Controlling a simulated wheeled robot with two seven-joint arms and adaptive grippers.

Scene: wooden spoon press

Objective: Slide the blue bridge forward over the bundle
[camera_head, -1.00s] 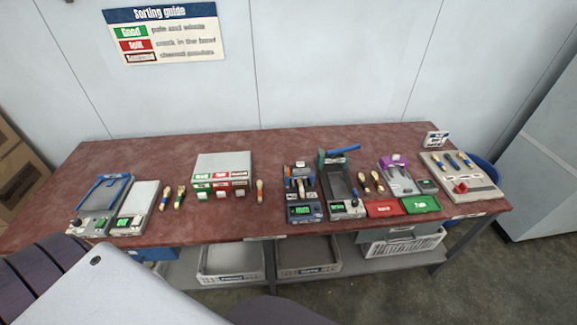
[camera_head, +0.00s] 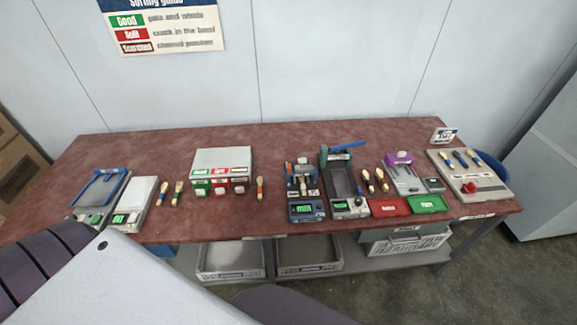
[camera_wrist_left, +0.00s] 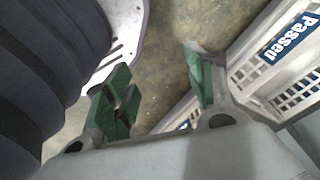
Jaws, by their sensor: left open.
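A blue U-shaped frame (camera_head: 101,189), which may be the blue bridge, sits on a grey device at the left end of the red table; I cannot tell for sure. No bundle can be made out clearly. My right gripper is not in view.
The red table (camera_head: 150,150) carries several wooden spoons, a white sorting box (camera_head: 224,160), a small device (camera_head: 306,210), red (camera_head: 389,207) and green (camera_head: 428,203) trays, and a spoon board (camera_head: 467,180). Grey crates stand below; a white crate (camera_wrist_left: 280,75) marked "Passed" is near the left gripper.

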